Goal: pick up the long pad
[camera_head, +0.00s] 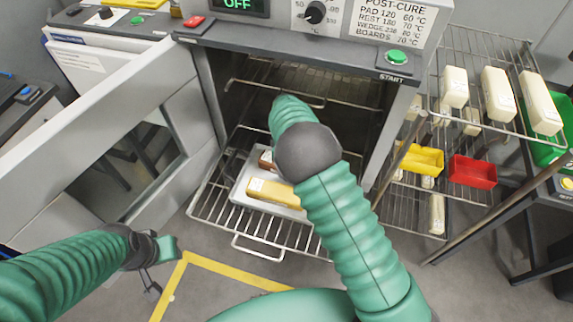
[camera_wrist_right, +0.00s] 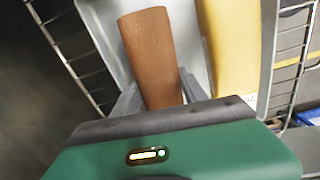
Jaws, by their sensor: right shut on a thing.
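A long brown pad (camera_wrist_right: 150,50) lies between the grey fingers of my right gripper (camera_wrist_right: 160,95), which is shut on it. In the head view only a small part of the brown pad (camera_head: 266,160) shows beside my right arm, which hides the gripper. A yellow pad (camera_wrist_right: 230,45) lies just right of the brown one, apart from the fingers; it also shows in the head view (camera_head: 272,194). Both pads are at the pale tray (camera_head: 240,190); I cannot tell whether the brown one is lifted. My left gripper (camera_head: 167,250) is low at left, away from the pads, its opening unclear.
The tray is on a pulled-out wire rack (camera_head: 215,208) of the open oven (camera_head: 270,85). The oven door (camera_head: 95,130) stands open at left. At right, a wire shelf (camera_head: 470,50) holds several cream pads above a yellow bin (camera_head: 421,158) and a red bin (camera_head: 472,171).

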